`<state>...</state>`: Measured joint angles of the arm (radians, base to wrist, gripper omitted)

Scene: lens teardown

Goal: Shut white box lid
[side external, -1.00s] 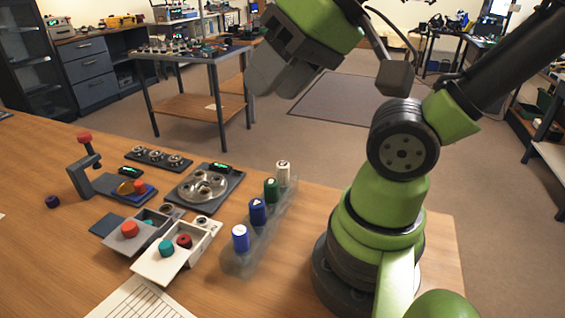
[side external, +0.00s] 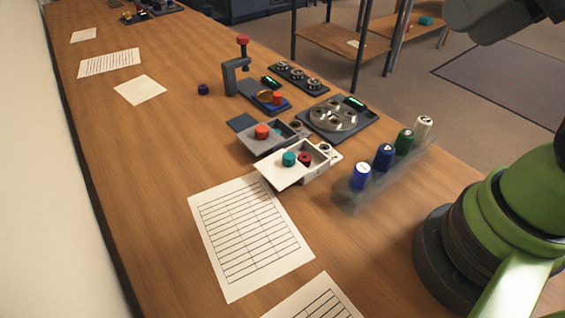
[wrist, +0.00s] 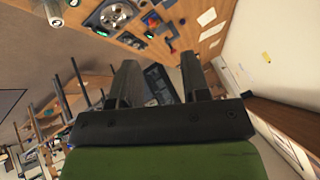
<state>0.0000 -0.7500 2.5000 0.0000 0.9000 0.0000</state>
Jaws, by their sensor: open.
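The white box (side external: 318,169) sits on the wooden bench in the side view. Its flat white lid (side external: 281,176) with a teal knob (side external: 289,158) is slid out toward the lower left. The box's inside is partly uncovered, with a red knob (side external: 305,158) showing there. My gripper (wrist: 161,70) is open in the wrist view, and no grasped thing shows between its two dark fingers. In the side view only a grey part of my arm's end shows at the top right, well away from the box. I cannot pick out the white box surely in the wrist view.
A grey box (side external: 285,137) with an orange-red knob (side external: 262,131) stands just behind. A clear rack (side external: 350,202) with several bottles stands to the right. A round-dish tray (side external: 347,132) and a small clamp press (side external: 234,75) are farther back. A lined sheet (side external: 247,235) lies in front.

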